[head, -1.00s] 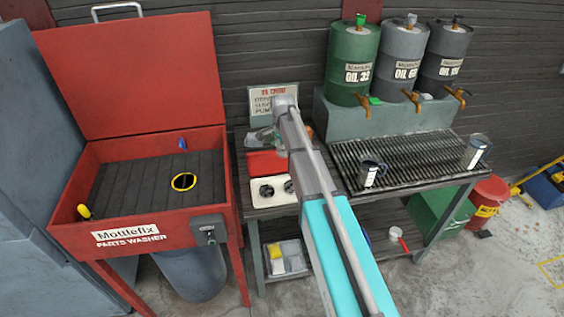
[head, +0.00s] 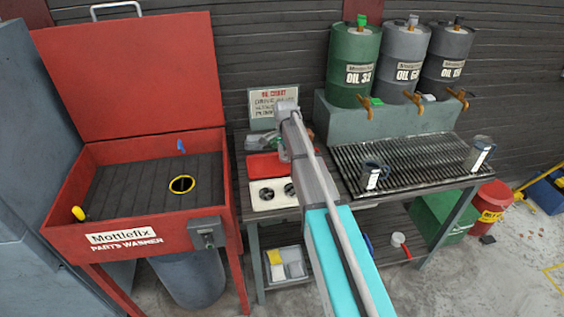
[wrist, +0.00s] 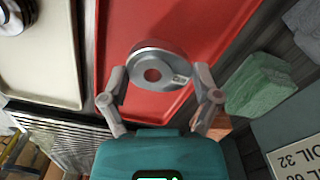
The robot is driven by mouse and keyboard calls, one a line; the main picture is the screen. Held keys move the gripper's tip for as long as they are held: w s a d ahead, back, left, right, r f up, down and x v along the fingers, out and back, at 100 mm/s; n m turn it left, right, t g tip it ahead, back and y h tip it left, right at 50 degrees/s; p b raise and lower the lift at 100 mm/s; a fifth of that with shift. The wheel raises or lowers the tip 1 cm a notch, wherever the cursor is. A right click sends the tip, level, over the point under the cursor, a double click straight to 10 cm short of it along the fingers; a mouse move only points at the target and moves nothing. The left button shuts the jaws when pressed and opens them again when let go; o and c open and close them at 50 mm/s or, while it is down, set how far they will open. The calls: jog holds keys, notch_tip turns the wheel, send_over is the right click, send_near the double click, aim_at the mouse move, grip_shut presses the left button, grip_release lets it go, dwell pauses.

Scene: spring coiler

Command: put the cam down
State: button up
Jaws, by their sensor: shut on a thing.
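The cam is a grey metal disc (wrist: 174,64) with a round hole, seen in the wrist view. My gripper (wrist: 160,84) is shut on it, with one finger at each side. The cam is over the red tray (wrist: 222,22); I cannot tell whether it touches the tray. In the head view the red tray (head: 262,168) lies on the bench at the left end.
A cream tray (head: 258,205) with dark round parts lies in front of the red tray. The drain grating (head: 425,158) carries two jugs. The red parts washer (head: 70,205) stands left.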

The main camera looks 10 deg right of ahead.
jog(key=shift+f+b, duration=1)
jog(key=shift+f, duration=0.3)
jog(key=shift+f, duration=0.15)
jog(key=o, duration=1.1)
jog(key=shift+s, duration=0.1)
jog(key=shift+r, duration=0.25)
notch_tip(320, 180, up, 12)
jog(key=p, duration=1.2)
